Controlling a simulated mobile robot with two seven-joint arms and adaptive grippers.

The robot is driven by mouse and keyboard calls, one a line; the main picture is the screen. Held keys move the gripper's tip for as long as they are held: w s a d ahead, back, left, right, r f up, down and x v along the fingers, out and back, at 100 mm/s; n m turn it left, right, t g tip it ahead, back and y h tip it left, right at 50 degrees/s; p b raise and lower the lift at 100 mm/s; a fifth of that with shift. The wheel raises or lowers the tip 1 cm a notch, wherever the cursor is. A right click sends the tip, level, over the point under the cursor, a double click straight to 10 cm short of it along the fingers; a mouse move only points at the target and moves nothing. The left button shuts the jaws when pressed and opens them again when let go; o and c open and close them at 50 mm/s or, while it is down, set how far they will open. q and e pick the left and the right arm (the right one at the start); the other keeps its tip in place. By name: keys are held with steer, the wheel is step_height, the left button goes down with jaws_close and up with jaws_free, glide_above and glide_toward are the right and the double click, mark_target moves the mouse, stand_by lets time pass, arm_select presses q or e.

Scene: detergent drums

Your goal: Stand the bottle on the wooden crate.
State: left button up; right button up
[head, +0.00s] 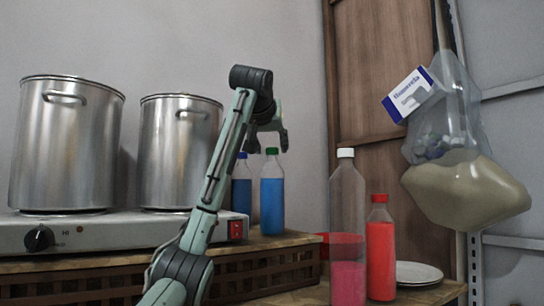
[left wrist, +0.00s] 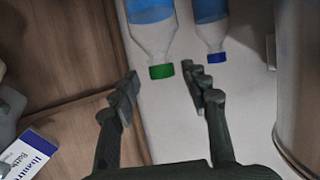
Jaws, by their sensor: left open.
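A clear bottle (head: 272,206) with blue liquid and a green cap stands upright, apparently on the wooden crate (head: 262,278), a brown slatted box with a light top. It also shows in the left wrist view (left wrist: 152,35), its cap just beyond the fingertips. My left gripper (head: 270,136) is open and empty above this bottle. In the left wrist view, its fingers (left wrist: 163,90) are spread on either side of the cap's line, apart from it. A second blue bottle (head: 241,194) with a blue cap stands just left of it. The frames do not settle which bottle is meant.
A hot plate (head: 110,238) carries two steel pots (head: 66,145) (head: 178,155) on the left.

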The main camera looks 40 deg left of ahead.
arm_select(q)
steer(key=v, duration=0.6)
steer(key=shift+s+d, duration=0.2)
steer(key=shift+s, duration=0.05)
arm_select(e)
steer(key=r, duration=0.3)
steer(key=shift+w+d, duration=0.2)
steer(key=shift+a+f, duration=0.15)
